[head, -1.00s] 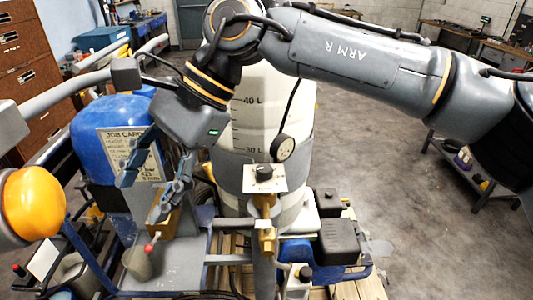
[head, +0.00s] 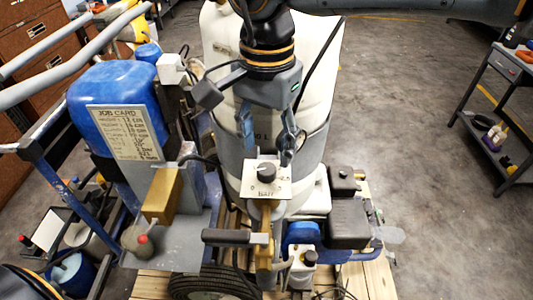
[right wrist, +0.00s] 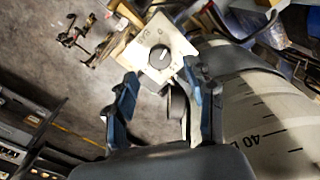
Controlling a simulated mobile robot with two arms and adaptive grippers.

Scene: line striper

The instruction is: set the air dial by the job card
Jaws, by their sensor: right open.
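The air dial is a black knob (head: 266,172) on a pale square plate (head: 282,190) with small printed marks, in front of the white tank. It also shows in the right wrist view, as a knob (right wrist: 160,53) just beyond the fingertips. Its exact setting is too small to read. The job card (head: 125,133) is fixed to the blue tank at left; its heading is legible, its lines mostly blurred. My right gripper (head: 269,146) is open and empty, pointing down just above and behind the knob, with no clear contact. My left gripper is not in view.
The white tank (head: 222,60) stands right behind the dial. A black grip (head: 228,237) and brass fitting (head: 262,238) are below it. A dark engine block (head: 350,222) is to the right. The concrete floor at right is free up to a shelf cart (head: 497,120).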

